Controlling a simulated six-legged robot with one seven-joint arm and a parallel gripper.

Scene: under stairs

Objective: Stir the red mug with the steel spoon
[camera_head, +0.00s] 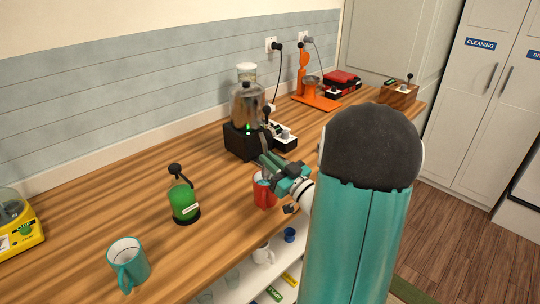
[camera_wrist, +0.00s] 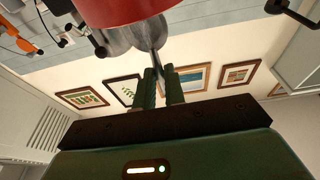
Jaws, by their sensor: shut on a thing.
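The red mug (camera_head: 263,193) stands upright near the front edge of the wooden counter. My gripper (camera_head: 271,164) is just above the mug's rim, reaching in from the right. In the wrist view my gripper's fingers (camera_wrist: 161,88) are shut on the thin dark handle of the steel spoon (camera_wrist: 156,62). The red mug (camera_wrist: 105,10) fills the top of that view, close to the fingers. The spoon's lower end is hidden, so I cannot tell how deep it reaches in the mug.
A steel-topped machine on a black base (camera_head: 246,110) stands behind the red mug. A yellow device (camera_head: 20,228) is far left. Bare counter (camera_head: 90,215) lies between them.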

